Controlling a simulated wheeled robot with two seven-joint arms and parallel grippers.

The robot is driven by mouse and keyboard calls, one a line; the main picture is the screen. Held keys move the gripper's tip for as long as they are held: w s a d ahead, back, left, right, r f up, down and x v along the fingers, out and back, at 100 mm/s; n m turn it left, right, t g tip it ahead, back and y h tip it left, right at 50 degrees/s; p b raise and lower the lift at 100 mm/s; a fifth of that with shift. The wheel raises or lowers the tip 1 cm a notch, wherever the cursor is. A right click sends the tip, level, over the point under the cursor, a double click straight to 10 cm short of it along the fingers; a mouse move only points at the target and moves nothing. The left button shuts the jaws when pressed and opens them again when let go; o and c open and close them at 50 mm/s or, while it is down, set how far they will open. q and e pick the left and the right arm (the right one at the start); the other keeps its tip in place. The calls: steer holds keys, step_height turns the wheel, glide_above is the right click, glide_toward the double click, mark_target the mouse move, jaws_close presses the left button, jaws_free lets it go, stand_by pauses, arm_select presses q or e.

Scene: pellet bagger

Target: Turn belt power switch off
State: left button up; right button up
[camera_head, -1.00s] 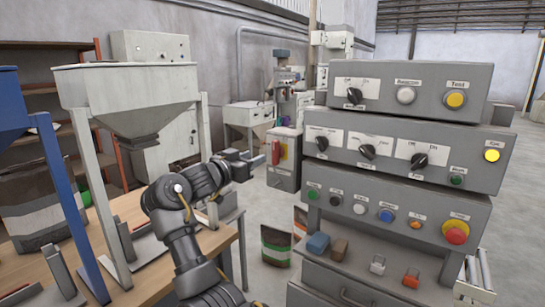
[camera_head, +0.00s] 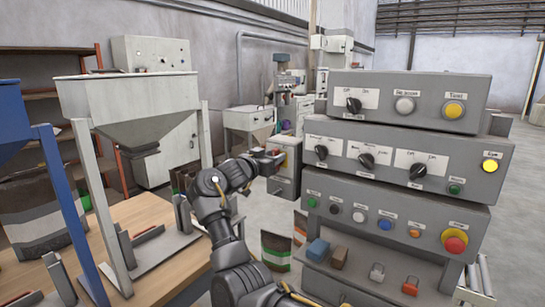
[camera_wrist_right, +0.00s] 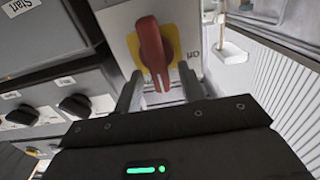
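A red rotary handle (camera_wrist_right: 152,50) on a yellow plate (camera_wrist_right: 172,32) shows in the right wrist view, on the front of a light grey box (camera_wrist_right: 118,22). The handle stands roughly along the fingers' direction in that view. An inverted "on" label is beside the plate. My right gripper (camera_wrist_right: 160,80) is open, with one finger on each side of the handle's near end; I cannot tell whether they touch it. In the head view my right gripper (camera_head: 272,160) is in front of the grey box (camera_head: 284,187) and hides most of the handle. My left gripper is not in view.
A large stacked control panel (camera_head: 400,205) with knobs and buttons stands close to the right of my arm. A hopper (camera_head: 130,95) on a wooden table (camera_head: 150,212) stands to the left. Filled bags (camera_head: 275,250) sit on the floor below.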

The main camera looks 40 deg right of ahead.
steer(key=shift+c, duration=0.9)
jaws_close()
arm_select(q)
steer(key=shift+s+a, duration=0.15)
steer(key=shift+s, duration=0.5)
arm_select(e)
steer(key=shift+f, duration=0.1)
